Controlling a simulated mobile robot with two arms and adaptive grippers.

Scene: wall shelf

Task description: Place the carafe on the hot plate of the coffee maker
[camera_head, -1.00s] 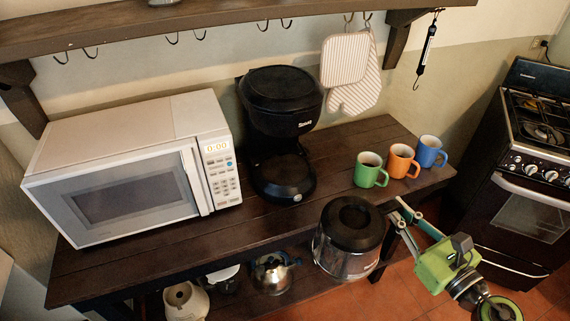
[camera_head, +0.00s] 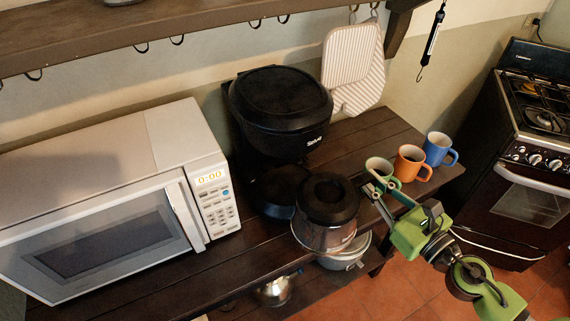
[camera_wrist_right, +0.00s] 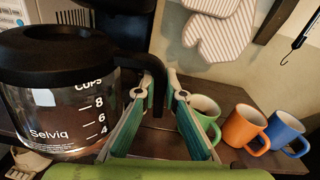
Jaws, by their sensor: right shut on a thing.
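The glass carafe with a black lid (camera_head: 328,203) is held in front of the coffee maker (camera_head: 281,105), over the front part of the table. In the right wrist view the carafe (camera_wrist_right: 62,105) is at the left, upright, with its black handle between my fingers. My right gripper (camera_head: 375,187) is shut on the carafe's handle; its fingers also show in the right wrist view (camera_wrist_right: 158,85). The hot plate (camera_head: 277,190) is a dark round base under the coffee maker's top, partly hidden behind the carafe. My left gripper is not in view.
A white microwave (camera_head: 110,215) stands left of the coffee maker. A green mug (camera_head: 379,168), an orange mug (camera_head: 410,162) and a blue mug (camera_head: 437,149) stand close to the right of my right gripper. Oven mitts (camera_head: 352,65) hang behind. A stove (camera_head: 530,150) stands at the right.

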